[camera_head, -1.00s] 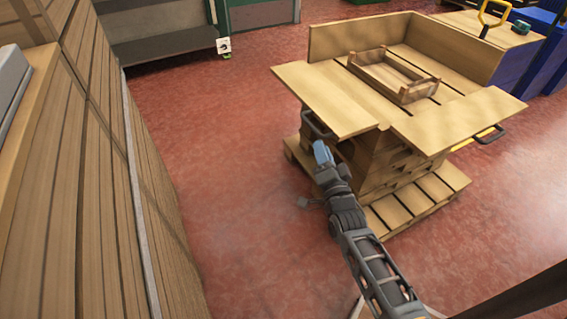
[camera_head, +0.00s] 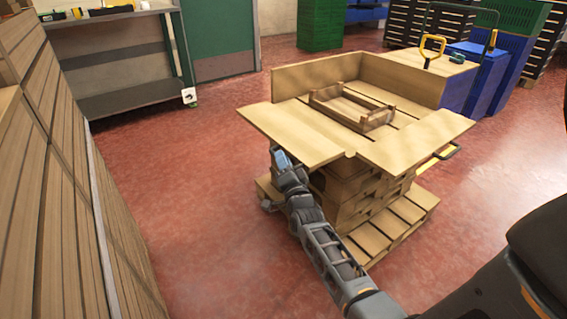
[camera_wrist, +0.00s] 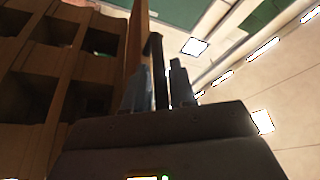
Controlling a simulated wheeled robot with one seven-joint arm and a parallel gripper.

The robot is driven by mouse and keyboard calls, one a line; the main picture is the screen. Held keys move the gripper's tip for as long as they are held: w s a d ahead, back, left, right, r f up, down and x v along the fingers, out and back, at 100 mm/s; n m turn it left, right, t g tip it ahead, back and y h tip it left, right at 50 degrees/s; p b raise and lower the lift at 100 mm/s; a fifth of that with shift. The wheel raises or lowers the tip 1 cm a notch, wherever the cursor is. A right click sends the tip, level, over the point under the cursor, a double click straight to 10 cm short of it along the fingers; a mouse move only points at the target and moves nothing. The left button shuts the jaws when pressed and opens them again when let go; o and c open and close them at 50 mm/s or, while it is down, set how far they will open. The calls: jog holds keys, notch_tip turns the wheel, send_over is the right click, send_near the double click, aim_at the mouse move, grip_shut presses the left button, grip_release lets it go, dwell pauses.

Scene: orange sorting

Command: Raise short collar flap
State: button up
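A wooden collar with two raised walls (camera_head: 315,72) at the back sits on stacked pallets. Its left flap (camera_head: 290,132) and its right flap (camera_head: 420,140) lie folded outward, about flat. I cannot tell which is the short one. My gripper (camera_head: 279,157) is just under the left flap's outer edge, where it hides the handle in the head view. In the wrist view my two fingers (camera_wrist: 158,82) stand apart, with a dark handle bar (camera_wrist: 156,60) between them. The bar appears close to both fingers, but no firm grip shows.
A small wooden crate (camera_head: 352,105) lies inside the collar. A yellow handle (camera_head: 438,158) is under the right flap. Tall wooden stacks (camera_head: 60,190) stand at the left, a metal shelf (camera_head: 115,100) behind. Blue bins (camera_head: 475,80) stand at the back right. Red floor between is clear.

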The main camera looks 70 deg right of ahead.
jog(key=shift+c, duration=0.4)
grip_shut()
jog(key=shift+r, duration=0.1)
